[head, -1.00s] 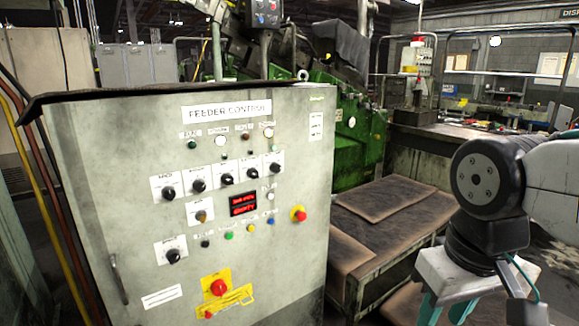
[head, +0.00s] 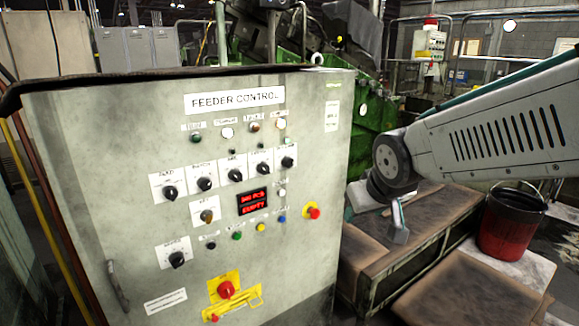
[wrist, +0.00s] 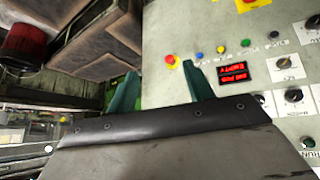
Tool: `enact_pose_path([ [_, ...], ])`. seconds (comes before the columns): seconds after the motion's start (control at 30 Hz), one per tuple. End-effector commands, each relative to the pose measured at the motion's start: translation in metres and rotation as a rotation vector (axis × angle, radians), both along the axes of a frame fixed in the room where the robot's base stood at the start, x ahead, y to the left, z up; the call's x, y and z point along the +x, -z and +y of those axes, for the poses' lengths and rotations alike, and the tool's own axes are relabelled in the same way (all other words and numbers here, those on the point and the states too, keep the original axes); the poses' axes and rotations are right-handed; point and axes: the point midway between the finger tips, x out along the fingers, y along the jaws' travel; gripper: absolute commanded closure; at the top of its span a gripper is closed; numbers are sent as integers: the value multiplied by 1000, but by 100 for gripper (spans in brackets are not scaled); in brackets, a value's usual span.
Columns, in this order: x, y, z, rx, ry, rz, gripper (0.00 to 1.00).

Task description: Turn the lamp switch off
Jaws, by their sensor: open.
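The grey feeder control cabinet (head: 120,120) fills the left and middle of the head view. It has a row of several black rotary knobs (head: 236,174), a key-type switch (head: 207,216) and a lone black knob (head: 176,259) at lower left. The small labels are too blurred to tell which is the lamp switch. My gripper (head: 375,213) is right of the cabinet's front, beside its right edge. In the wrist view my gripper (wrist: 160,82) is open and empty, its teal fingers apart.
The panel also carries a red display (head: 253,201), small coloured buttons, a stop button (head: 313,212) and a red main switch (head: 226,290) on a yellow plate. A low brown-topped bench (head: 400,245) and a red bucket (head: 506,232) stand to the right.

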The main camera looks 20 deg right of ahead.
Motion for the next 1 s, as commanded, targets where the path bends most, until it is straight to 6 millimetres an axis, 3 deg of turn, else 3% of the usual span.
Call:
enact_pose_path([
  [0.03,30,4,-3,-9,-14,-70,48],
  [0.1,72,4,-5,-14,-46,-194,48],
  [0.2,124,5,0,-1,-108,-367,48],
  [0.3,166,7,8,34,-179,-533,48],
  [0.4,194,10,19,86,-249,-678,48],
  [0.63,219,13,38,199,-356,-888,48],
  [0.83,230,13,45,229,-381,-936,48],
  [1.0,255,12,54,229,-383,-936,48],
])
